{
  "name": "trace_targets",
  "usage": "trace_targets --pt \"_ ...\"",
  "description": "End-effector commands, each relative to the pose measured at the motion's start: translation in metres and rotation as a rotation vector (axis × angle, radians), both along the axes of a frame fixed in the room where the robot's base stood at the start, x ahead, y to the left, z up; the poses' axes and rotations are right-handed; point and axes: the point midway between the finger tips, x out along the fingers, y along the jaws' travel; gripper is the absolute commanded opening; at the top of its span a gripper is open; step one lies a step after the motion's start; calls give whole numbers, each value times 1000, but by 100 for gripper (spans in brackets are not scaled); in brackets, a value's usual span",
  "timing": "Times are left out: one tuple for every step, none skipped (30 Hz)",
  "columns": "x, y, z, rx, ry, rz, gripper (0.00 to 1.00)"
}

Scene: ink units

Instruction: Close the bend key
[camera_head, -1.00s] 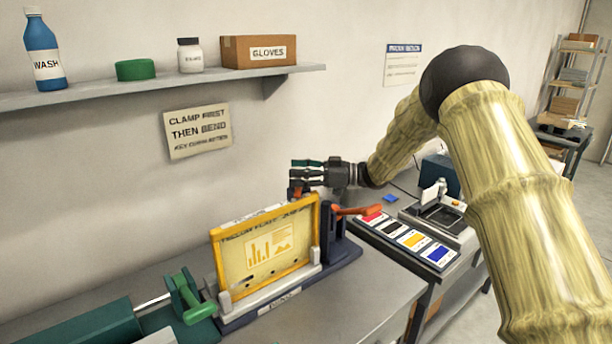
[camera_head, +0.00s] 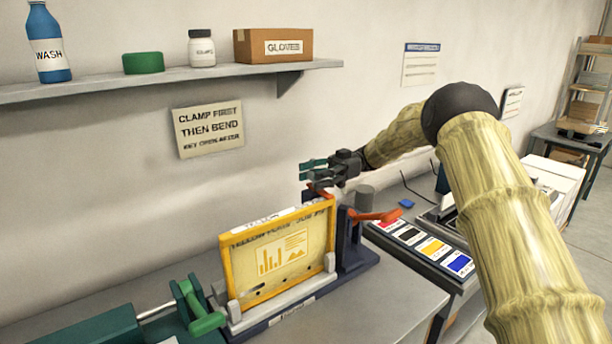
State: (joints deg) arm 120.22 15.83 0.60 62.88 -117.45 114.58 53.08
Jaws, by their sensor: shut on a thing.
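The yellow-framed plate (camera_head: 236,270) stands upright in a dark blue bending fixture (camera_head: 352,256) on the bench. An orange-red lever (camera_head: 376,216) sticks out to the right from the fixture's right post. A smaller red part (camera_head: 320,188) shows behind the plate's top right corner. My gripper (camera_head: 313,168) is just above and at this red part, its fingers pointing left. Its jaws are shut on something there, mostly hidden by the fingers. No label shows which part is the bend key.
A green clamp (camera_head: 196,306) stands at the plate's left end. A colour strip (camera_head: 424,243) lies right of the fixture, below my arm. A grey cylinder (camera_head: 365,197) stands behind the lever. A wall shelf (camera_head: 190,80) with bottles and a gloves box (camera_head: 272,46) hangs above left.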

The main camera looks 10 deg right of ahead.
Motion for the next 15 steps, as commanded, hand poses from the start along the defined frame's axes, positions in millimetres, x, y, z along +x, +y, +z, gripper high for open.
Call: trace_targets --pt "0 -2 2 3 -4 4 10" --pt "0 -3 2 3 -4 7 10" --pt "0 -4 2 3 -4 12 10" --pt "-1 -5 2 2 -4 14 10" --pt "-1 -5 2 2 -4 16 10" --pt "-1 -6 2 2 -4 18 10" --pt "-1 -6 2 2 -4 19 10" --pt "-1 -6 2 2 -4 20 10" --pt "-1 -6 2 1 -4 20 10" --pt "-1 -6 2 1 -4 20 10" --pt "-1 -6 2 1 -4 20 10" --pt "-1 -6 2 1 -4 20 10" --pt "-1 -6 2 1 -4 20 10" --pt "-1 -6 2 1 -4 20 10" --pt "-1 -6 3 1 -4 20 10"
